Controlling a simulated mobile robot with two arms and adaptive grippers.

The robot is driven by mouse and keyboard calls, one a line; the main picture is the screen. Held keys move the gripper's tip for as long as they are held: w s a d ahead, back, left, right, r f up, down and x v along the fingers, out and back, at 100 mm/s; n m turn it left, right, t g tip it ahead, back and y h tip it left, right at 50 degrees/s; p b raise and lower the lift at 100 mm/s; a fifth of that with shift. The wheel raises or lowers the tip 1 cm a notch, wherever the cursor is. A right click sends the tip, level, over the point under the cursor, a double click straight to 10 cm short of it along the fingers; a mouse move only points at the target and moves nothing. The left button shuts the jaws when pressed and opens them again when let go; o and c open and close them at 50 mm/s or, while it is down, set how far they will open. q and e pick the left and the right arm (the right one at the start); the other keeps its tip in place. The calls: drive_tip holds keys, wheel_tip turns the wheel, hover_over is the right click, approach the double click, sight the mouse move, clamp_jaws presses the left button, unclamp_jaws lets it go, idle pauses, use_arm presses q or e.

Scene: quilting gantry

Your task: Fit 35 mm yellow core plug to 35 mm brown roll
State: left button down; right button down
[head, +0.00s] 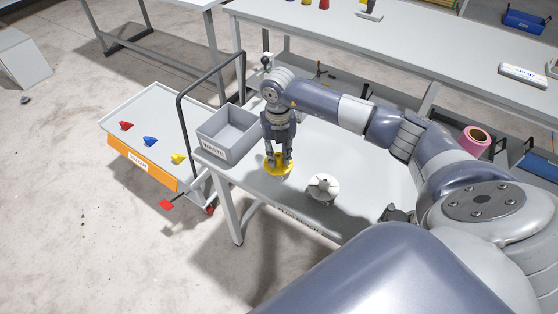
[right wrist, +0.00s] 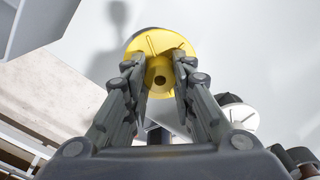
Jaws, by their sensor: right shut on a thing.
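My right gripper (head: 279,158) points down over the left part of the grey worktable. It is shut on the yellow core plug (head: 273,168), a round disc with ribs and a central hole. In the right wrist view the plug (right wrist: 158,45) sits between the two fingertips. A thin dark edge shows behind the plug's far rim there; I cannot tell whether it is a roll or a shadow. I cannot make out a brown roll with certainty. A pink roll (head: 476,138) with a yellowish-brown core stands at the right. My left gripper is not in view.
A white flanged piece (head: 323,187) stands on the worktable (head: 358,195), right of the plug. A grey bin (head: 243,147) is left of my gripper. A trolley (head: 157,108) with red, blue and yellow pieces stands at the left. A long table (head: 420,55) runs behind.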

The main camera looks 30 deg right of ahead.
sight(279, 156)
drive_tip(key=shift+r, duration=0.2)
drive_tip(key=shift+r+p, duration=1.35)
drive_tip(key=shift+r, duration=0.6)
drive_tip(key=shift+r, duration=0.1)
